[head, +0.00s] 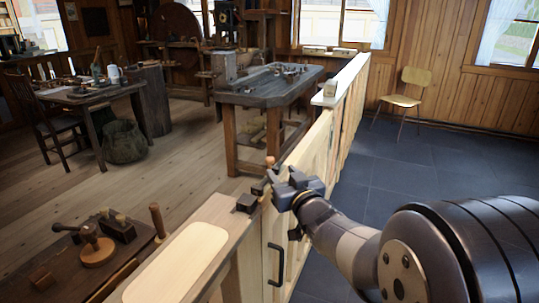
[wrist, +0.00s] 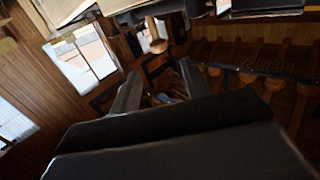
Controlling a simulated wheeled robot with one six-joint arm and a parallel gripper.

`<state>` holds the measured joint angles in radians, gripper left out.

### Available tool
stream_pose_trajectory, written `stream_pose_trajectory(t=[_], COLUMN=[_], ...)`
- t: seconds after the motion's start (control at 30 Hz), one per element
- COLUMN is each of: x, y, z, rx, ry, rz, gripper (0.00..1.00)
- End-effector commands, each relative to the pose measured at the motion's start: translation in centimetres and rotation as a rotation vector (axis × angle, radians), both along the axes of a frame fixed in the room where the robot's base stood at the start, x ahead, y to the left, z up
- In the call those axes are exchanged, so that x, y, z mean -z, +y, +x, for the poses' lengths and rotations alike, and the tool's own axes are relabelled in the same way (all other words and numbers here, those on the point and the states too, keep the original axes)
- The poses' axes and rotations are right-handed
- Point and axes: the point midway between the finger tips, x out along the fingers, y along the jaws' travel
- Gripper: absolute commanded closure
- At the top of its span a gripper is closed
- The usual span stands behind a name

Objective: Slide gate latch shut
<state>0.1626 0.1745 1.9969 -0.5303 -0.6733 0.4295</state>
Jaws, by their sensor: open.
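The pale wooden gate (head: 296,250) stands in the low partition and carries a black pull handle (head: 276,263). The latch (head: 258,187) is a small dark fitting on the top edge, with a round orange-brown knob (head: 270,161) above it. A dark block, perhaps its keeper (head: 247,203), sits at the end of the neighbouring ledge. My gripper (head: 274,182) is at the latch, just right of the knob, and hides part of it. Its fingers show apart in the wrist view (wrist: 160,84). I cannot tell whether they touch the latch, nor the bolt's exact position.
A pale board (head: 178,262) tops the near ledge. A workbench (head: 35,277) with wooden tools is at lower left. Another heavy bench (head: 262,92) stands beyond the partition. A chair (head: 404,93) is by the far wall. Dark tiled floor (head: 420,160) is clear on the right.

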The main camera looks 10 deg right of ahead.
Motion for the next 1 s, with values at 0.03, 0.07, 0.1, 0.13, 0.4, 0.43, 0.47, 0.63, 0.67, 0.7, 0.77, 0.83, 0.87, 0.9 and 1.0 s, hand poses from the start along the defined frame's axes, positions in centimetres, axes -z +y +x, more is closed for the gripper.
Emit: stream_pose_trajectory(t=[0.03, 0.07, 0.1, 0.13, 0.4, 0.43, 0.47, 0.63, 0.67, 0.7, 0.77, 0.83, 0.87, 0.9, 1.0], x=[0.1, 0.2, 0.1, 0.2, 0.1, 0.1, 0.1, 0.1, 0.1, 0.1, 0.1, 0.1, 0.1, 0.1, 0.1], y=[0.2, 0.3, 0.4, 0.5, 1.2, 1.2, 1.3, 1.5, 1.5, 1.5, 1.5, 1.5, 1.5, 1.5, 1.5], z=[0.8, 1.3, 2.0, 2.6, 7.1, 7.4, 7.8, 9.0, 9.0, 9.1, 9.2, 9.2, 9.2, 9.2, 9.2], rx=[-0.002, -0.002, -0.002, -0.002, 0.0, 0.001, 0.001, 0.0, 0.001, 0.001, 0.001, 0.001, 0.001, 0.001, 0.001], ry=[0.001, 0.001, 0.001, 0.002, 0.002, 0.002, 0.002, 0.002, 0.002, 0.002, 0.002, 0.002, 0.002, 0.002, 0.002], rz=[0.001, 0.002, 0.002, 0.002, 0.002, 0.002, 0.002, 0.001, 0.001, 0.001, 0.001, 0.001, 0.001, 0.001, 0.001], gripper=[0.56, 0.56, 0.56, 0.56, 0.56, 0.56, 0.56, 0.56, 0.56, 0.56, 0.56, 0.56, 0.56, 0.56, 0.6])
